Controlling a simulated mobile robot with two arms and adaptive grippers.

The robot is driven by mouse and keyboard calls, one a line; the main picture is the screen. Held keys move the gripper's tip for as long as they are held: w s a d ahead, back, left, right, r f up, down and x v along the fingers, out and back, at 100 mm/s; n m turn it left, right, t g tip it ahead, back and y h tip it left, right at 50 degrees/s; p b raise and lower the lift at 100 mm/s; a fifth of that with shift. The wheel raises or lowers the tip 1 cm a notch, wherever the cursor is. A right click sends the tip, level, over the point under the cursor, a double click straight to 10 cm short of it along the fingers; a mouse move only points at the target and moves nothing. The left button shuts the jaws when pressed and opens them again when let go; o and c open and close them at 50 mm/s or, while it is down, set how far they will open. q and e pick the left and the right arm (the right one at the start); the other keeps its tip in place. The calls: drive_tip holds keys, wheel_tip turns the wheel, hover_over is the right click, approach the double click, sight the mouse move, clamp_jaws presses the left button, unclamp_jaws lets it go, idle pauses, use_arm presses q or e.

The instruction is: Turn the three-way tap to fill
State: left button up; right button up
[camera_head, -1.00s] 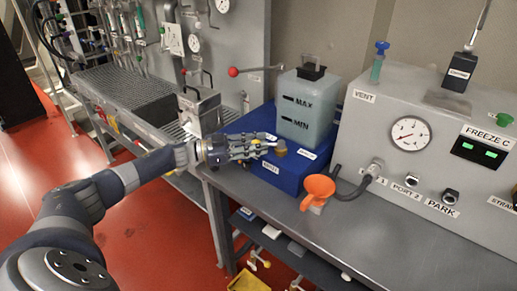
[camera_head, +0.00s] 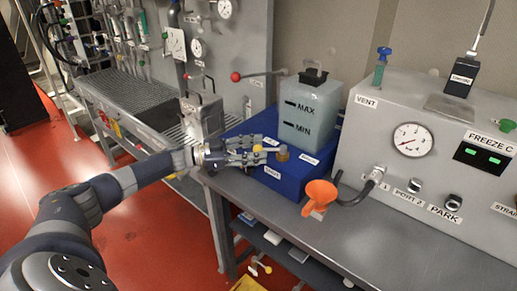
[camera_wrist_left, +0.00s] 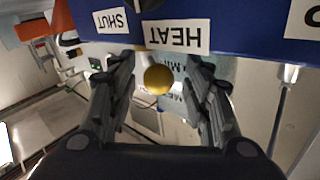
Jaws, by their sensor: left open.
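A blue box (camera_head: 295,184) on the bench carries white labels and a brass-coloured fitting (camera_head: 282,155) on its top. A yellow ball-shaped knob (camera_head: 257,148) shows beside the fitting, between my left gripper's fingers. My left gripper (camera_head: 264,149) is open over the box's left part. In the left wrist view the yellow ball (camera_wrist_left: 158,79) lies between the two spread fingers (camera_wrist_left: 164,72), with a gap on each side. Labels reading SHUT (camera_wrist_left: 112,20) and HEAT (camera_wrist_left: 176,37) show there. How the knob joins the tap is hidden. My right gripper is not in view.
A translucent tank (camera_head: 309,122) marked MAX and MIN stands on the box, close behind the gripper. An orange funnel (camera_head: 319,195) is in front. A grey panel (camera_head: 440,165) with a gauge fills the right. A red-knobbed lever (camera_head: 237,76) is behind.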

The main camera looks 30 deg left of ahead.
use_arm(q)
drive_tip(key=v, duration=1.1)
drive_tip(key=shift+r, duration=0.1)
